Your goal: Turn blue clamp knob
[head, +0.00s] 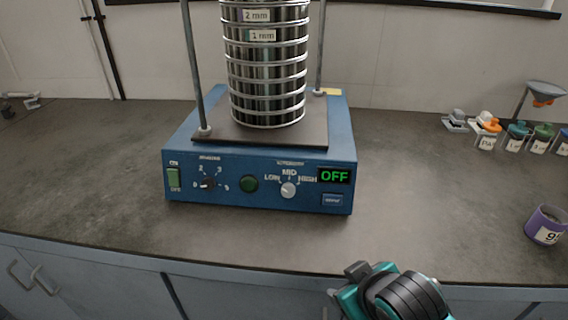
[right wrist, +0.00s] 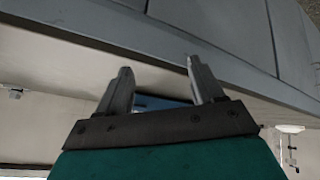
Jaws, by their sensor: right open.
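The blue sieve shaker (head: 258,203) stands on the dark counter in the head view. A stack of round metal sieves (head: 267,80) sits on its plate, between two upright rods (head: 193,70). The top of the stack and the rod tops are cut off by the frame, and no blue clamp knob shows. My right gripper shows in the right wrist view (right wrist: 159,70) with its two fingers apart and nothing between them. In the head view my right arm is at the bottom, in front of the counter's edge, right of the shaker's middle. My left gripper is not in view.
The panel has a green rocker switch (head: 173,178), dials and a display (head: 334,176) reading OFF. A purple container (head: 545,225) stands at the right. The counter left of the shaker is mostly clear.

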